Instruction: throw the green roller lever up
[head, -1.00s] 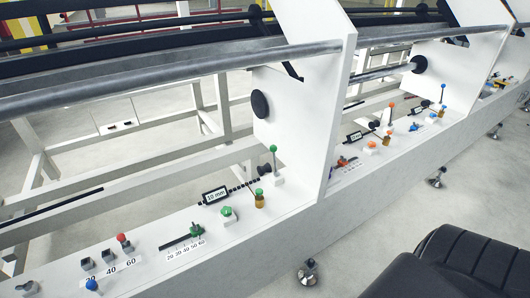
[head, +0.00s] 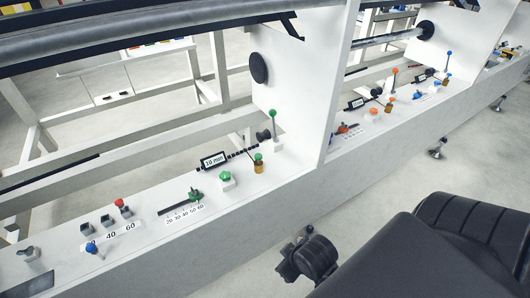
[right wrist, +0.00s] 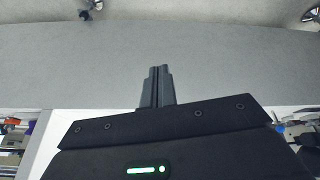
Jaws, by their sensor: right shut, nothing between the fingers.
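In the head view a thin lever with a green ball (head: 272,113) stands on a white block beside the upright white panel. Its rod points up in the picture. Nothing touches it. My right gripper (right wrist: 157,72) is shut and empty in the right wrist view, its fingers against a plain grey face behind. In the head view the dark end of my right arm (head: 310,260) is in front of the rail, below and apart from the lever. My left gripper is not in view.
Near the lever are a black knob (head: 264,137), an amber part with a green top (head: 258,163), a green button (head: 226,178), a 10 mm display (head: 213,161) and a green slider (head: 195,195). The white panel (head: 318,100) rises just right of the lever. Orange-topped controls lie beyond it.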

